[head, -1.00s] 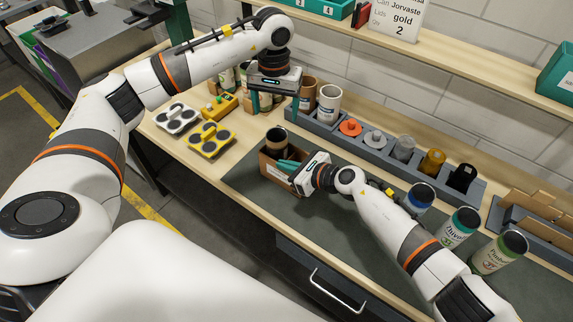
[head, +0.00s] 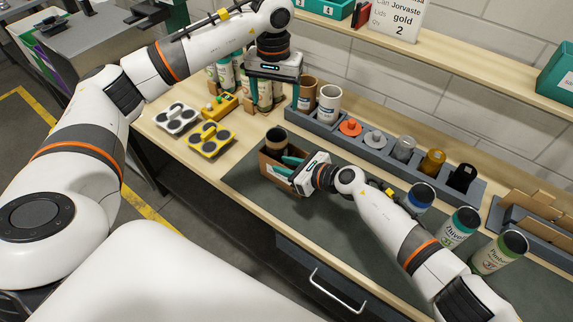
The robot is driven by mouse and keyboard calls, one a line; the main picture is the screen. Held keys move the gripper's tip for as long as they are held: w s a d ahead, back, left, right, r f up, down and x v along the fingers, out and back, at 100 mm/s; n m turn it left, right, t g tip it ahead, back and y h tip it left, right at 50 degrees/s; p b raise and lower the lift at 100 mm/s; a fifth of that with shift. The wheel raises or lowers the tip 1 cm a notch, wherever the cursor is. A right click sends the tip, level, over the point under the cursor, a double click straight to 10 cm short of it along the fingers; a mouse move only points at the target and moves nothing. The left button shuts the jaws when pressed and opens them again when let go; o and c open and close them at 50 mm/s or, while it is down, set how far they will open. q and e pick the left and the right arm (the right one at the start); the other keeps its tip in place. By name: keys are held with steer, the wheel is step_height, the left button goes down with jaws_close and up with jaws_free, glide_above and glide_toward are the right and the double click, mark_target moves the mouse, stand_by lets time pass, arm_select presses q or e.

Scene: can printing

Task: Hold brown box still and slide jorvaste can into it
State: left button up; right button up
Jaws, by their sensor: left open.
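The brown box (head: 294,187) stands open on the dark mat, with a dark-topped can (head: 276,142) upright at its left end. My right gripper (head: 288,168) reaches into the box from the right, its teal fingers at the box's near wall; whether they are closed on the wall is unclear. My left gripper (head: 267,92) is open, pointing down over a group of cans (head: 238,80) at the back left. One finger is beside a can there. I cannot read which can is the jorvaste one; the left gripper and arm partly cover the group.
A grey rack (head: 388,152) along the back holds cups and coloured lids. Several labelled cans, such as the green-banded one (head: 459,226), stand on the right. A yellow tray (head: 211,140) and a white tray (head: 177,119) lie left. A sign (head: 397,20) reads Jorvaste, gold, 2.

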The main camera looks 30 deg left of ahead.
steer(key=shift+d, duration=0.1)
steer(key=v, duration=1.2)
